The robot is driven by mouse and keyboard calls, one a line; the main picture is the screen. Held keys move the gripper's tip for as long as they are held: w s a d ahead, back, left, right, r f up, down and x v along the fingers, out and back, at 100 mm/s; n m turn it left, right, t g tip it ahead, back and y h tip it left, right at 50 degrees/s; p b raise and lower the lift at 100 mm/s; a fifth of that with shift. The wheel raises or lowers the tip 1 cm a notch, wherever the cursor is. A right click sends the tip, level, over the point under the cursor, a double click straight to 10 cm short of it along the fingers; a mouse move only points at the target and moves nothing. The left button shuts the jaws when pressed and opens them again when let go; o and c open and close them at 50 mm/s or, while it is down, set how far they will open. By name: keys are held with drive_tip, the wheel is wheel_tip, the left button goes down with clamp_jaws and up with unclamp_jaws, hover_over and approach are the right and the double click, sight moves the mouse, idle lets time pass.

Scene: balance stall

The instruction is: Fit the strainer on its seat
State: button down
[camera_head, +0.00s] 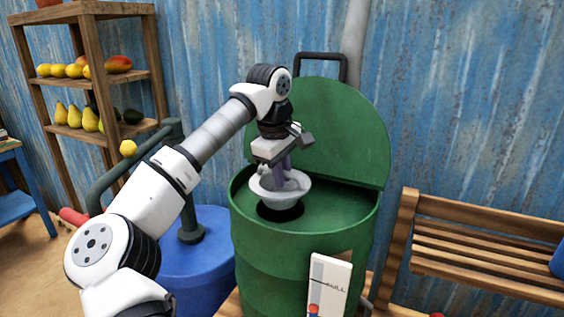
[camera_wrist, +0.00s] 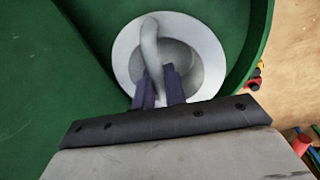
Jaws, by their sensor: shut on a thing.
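The strainer (camera_head: 302,191) is a pale grey-white bowl with a wide rim and an arched handle. My gripper (camera_head: 283,170) is shut on its handle from above. In the wrist view the strainer (camera_wrist: 204,56) shows from above, with the dark fingers of my gripper (camera_wrist: 158,88) at the near end of the handle. The strainer is over the dark round opening (camera_head: 280,212) in the top of the green barrel (camera_head: 345,220). Part of the opening shows below the bowl. I cannot tell whether the bowl touches its edge.
The barrel's green lid (camera_head: 340,130) stands raised behind the strainer. A blue drum (camera_head: 205,250) with a green pipe is at the left. A wooden bench (camera_head: 490,250) is at the right. A white gauge panel (camera_head: 329,285) is on the barrel's front.

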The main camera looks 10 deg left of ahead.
drive_tip(key=shift+f+b, duration=1.4)
drive_tip(key=shift+f, duration=1.25)
drive_tip(key=shift+f, duration=0.4)
drive_tip(key=c, duration=1.4)
unclamp_jaws()
drive_tip(key=shift+o, duration=0.6)
drive_tip(key=o, duration=0.4)
drive_tip(key=shift+r, duration=0.1)
drive_tip(key=shift+r+p, duration=1.4)
drive_tip(key=shift+r, duration=0.5)
